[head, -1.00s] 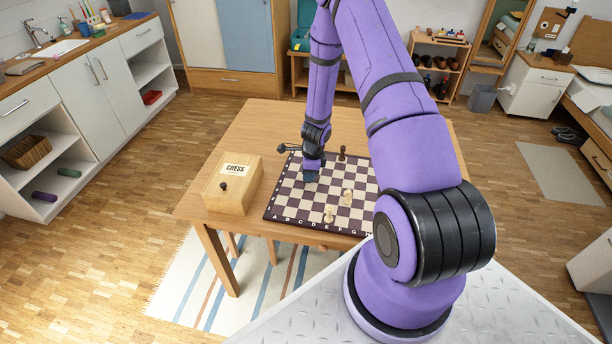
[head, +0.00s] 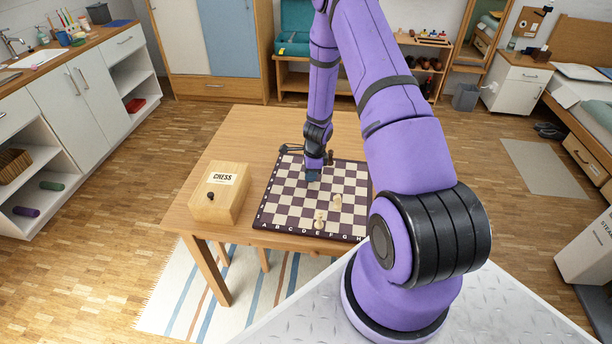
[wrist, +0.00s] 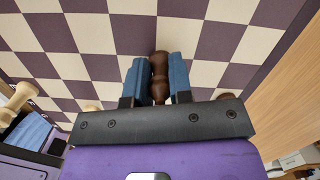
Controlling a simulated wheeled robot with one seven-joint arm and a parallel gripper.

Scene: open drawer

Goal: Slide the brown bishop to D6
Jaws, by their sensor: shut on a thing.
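My gripper (wrist: 160,80) is shut on the brown bishop (wrist: 159,72), which sits between its two blue finger pads. In the head view my gripper (head: 313,176) is low over the far middle of the chessboard (head: 277,212). The bishop is hidden or too small to make out there. I cannot tell its exact square, or whether its base touches the board.
Another dark piece (head: 330,157) stands just behind and right of my gripper. Two cream pieces (head: 337,201) (head: 319,220) stand nearer on the board. A wooden chess box (head: 220,202) with a dark knob or piece on top is left of the board.

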